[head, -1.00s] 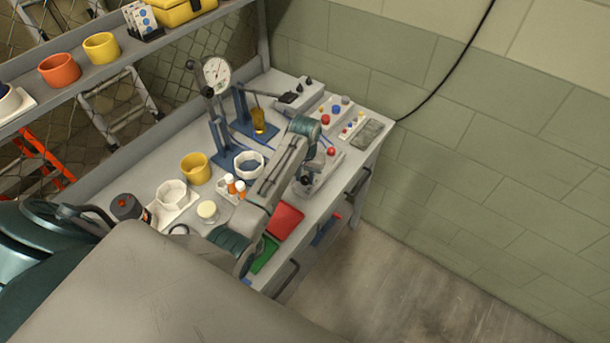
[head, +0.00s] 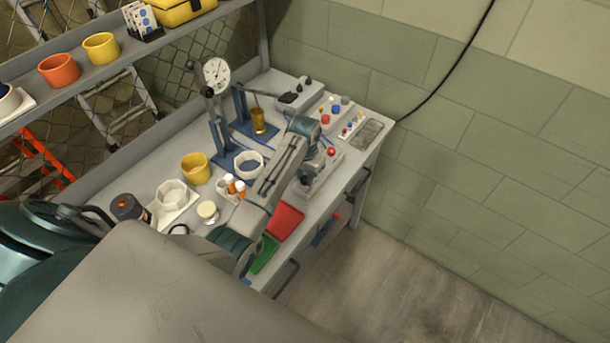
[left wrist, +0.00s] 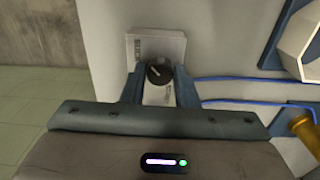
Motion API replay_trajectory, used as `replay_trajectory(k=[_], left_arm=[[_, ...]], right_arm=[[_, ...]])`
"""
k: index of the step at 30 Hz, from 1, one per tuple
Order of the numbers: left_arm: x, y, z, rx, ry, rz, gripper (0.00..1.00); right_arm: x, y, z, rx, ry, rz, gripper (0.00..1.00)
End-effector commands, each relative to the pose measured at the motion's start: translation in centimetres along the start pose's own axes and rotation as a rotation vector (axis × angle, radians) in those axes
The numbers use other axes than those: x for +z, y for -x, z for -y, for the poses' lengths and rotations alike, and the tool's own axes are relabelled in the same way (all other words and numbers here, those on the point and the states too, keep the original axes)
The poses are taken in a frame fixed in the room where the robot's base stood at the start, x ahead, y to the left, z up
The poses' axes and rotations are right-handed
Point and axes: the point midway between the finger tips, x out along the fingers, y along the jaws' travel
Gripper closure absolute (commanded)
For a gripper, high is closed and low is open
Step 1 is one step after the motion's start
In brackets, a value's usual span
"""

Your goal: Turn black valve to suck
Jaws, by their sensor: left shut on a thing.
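The black valve (left wrist: 159,73) is a round knob with a pale pointer line, set on a light plate (left wrist: 160,47) with small lettering that I cannot read surely. In the left wrist view my left gripper (left wrist: 159,82) has one blue-grey finger on each side of the knob and is shut on it. In the head view my left gripper (head: 306,178) reaches down over the far right part of the bench, and the arm and gripper hide the valve there. My right gripper is not in view.
The bench (head: 335,205) holds a dial gauge stand (head: 216,75), a yellow cup (head: 195,168), a white octagonal dish (head: 248,164) and a button panel (head: 336,108). Red (head: 286,221) and green trays lie near the front edge. Blue tubes (left wrist: 245,103) run right of the valve.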

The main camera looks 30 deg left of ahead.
Motion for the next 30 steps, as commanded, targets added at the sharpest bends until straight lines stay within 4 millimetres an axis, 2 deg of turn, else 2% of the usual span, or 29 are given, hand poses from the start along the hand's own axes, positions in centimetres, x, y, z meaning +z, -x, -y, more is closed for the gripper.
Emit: replay_trajectory(k=[4,5,7,8,16,20,23,30], left_arm=[[-0.1,0.2,0.1,-0.002,0.000,-0.004,0.96],[-0.1,0.2,0.1,-0.002,0.000,-0.004,0.67],[-0.1,0.2,0.1,-0.002,0.000,-0.003,0.54],[-0.1,0.2,0.1,-0.002,0.000,-0.003,0.52],[-0.1,0.1,0.0,-0.001,0.001,-0.001,0.52],[-0.1,0.9,0.1,-0.001,0.001,-0.004,0.52],[-0.1,2.5,0.1,-0.002,0.001,-0.006,0.52],[-0.2,7.6,0.1,-0.003,0.000,-0.008,0.52]], right_arm=[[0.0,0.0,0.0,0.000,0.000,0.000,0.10],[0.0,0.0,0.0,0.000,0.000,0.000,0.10],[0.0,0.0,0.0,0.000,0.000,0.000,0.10],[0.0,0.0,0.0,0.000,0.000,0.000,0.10],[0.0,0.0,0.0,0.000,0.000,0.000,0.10],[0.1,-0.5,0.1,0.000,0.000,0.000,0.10],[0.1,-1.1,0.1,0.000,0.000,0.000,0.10],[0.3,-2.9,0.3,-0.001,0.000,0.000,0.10]])
